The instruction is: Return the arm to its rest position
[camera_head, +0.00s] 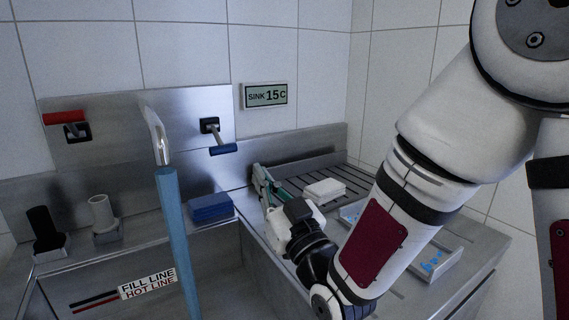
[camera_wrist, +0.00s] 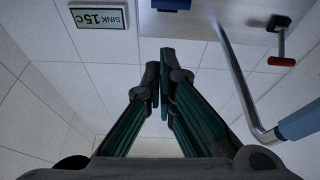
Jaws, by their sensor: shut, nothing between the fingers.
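My gripper (camera_head: 259,177) is at the far end of my arm, in front of the steel back panel and above the rim between the sink and the drainboard. In the wrist view my gripper (camera_wrist: 162,84) shows two green and black fingers that come together at the tips, with nothing between them. My arm reaches in from the right and hides part of the counter.
A sink with a blue-sleeved faucet (camera_head: 175,240) is at left. A blue sponge (camera_head: 211,208) lies on its back ledge. A white block (camera_head: 325,190) rests on the ribbed drainboard (camera_head: 300,172). A tray (camera_head: 440,262) is partly behind my arm. A sign (camera_head: 265,95) hangs above.

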